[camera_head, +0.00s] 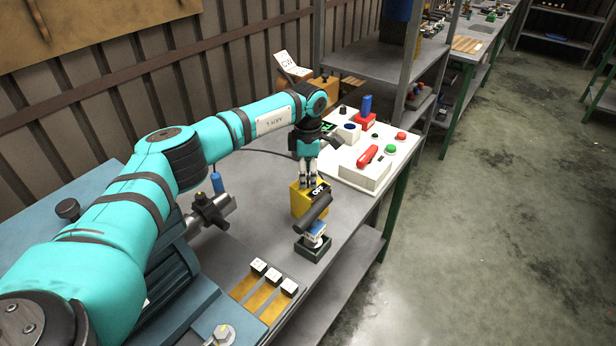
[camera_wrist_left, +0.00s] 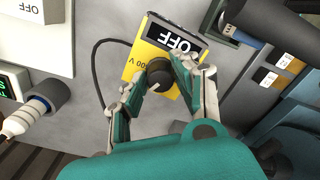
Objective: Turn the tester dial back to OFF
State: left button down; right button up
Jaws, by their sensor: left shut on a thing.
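The yellow tester (camera_head: 303,203) stands on the grey bench, with a black display reading OFF on its top. In the left wrist view the tester (camera_wrist_left: 138,62) shows its yellow face, a black dial (camera_wrist_left: 159,77) and the OFF display (camera_wrist_left: 178,40). My left gripper (camera_head: 308,183) reaches down onto the tester from above. In the left wrist view its two fingers sit on either side of the dial, shut on it. The dial's pointer mark is too small to read. My right gripper is not in view.
A white control box (camera_head: 352,172) with a red lever stands behind the tester. A dark cylinder (camera_head: 315,209) and a small green tray (camera_head: 313,251) are close in front. Several white-topped blocks (camera_head: 274,274) and a blue machine (camera_head: 160,275) are at left.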

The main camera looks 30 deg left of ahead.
aim_at(308, 176)
pick_arm(q)
jog(key=shift+n, duration=1.9)
jog(key=c, duration=1)
grip_release()
notch_tip(308, 176, up, 12)
jog(key=shift+r, duration=0.1)
